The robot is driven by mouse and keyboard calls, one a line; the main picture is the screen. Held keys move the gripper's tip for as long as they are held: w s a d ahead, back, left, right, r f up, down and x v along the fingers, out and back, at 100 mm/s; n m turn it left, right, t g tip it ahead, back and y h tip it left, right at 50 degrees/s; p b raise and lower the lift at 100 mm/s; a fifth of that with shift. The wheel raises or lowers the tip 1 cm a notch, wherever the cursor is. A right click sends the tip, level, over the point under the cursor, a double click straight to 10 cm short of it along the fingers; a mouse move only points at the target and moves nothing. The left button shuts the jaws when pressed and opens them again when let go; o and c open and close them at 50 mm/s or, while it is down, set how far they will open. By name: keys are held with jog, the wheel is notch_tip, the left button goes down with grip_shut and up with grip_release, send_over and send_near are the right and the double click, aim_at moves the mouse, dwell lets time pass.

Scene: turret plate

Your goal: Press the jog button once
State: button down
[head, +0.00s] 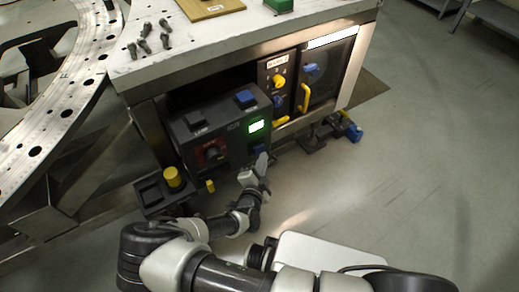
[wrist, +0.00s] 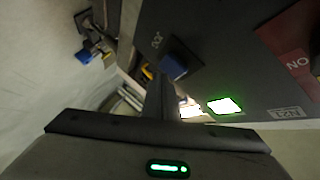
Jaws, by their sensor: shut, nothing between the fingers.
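The control box (head: 225,145) stands under the table, with a lit green display (head: 256,126) on its front. Below the display is a blue button (head: 258,148), partly covered by my gripper in the head view. In the wrist view, the blue button (wrist: 180,59) sits beside a small, hard-to-read label, with the lit display (wrist: 224,106) nearby. My gripper (head: 262,161) is shut and empty, its fingers pointing up towards the panel. The fingertips (wrist: 161,78) appear just beside the blue button in the wrist view. I cannot tell whether they touch it.
Another blue button (head: 245,97) and a black one (head: 197,117) are on the box top. A dark knob on a red plate (head: 212,153) is on its front. A yellow knob (head: 172,177) stands at lower left. A yellow handle (head: 304,98) is to the right.

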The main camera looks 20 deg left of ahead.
jog(key=shift+s+d, duration=0.15)
jog(key=shift+d, duration=0.05)
jog(key=s+d+p, duration=0.2)
jog(key=s+d, duration=0.1)
jog(key=shift+s+d, duration=0.1)
jog(key=shift+d, duration=0.25)
dwell(0.3)
dwell(0.7)
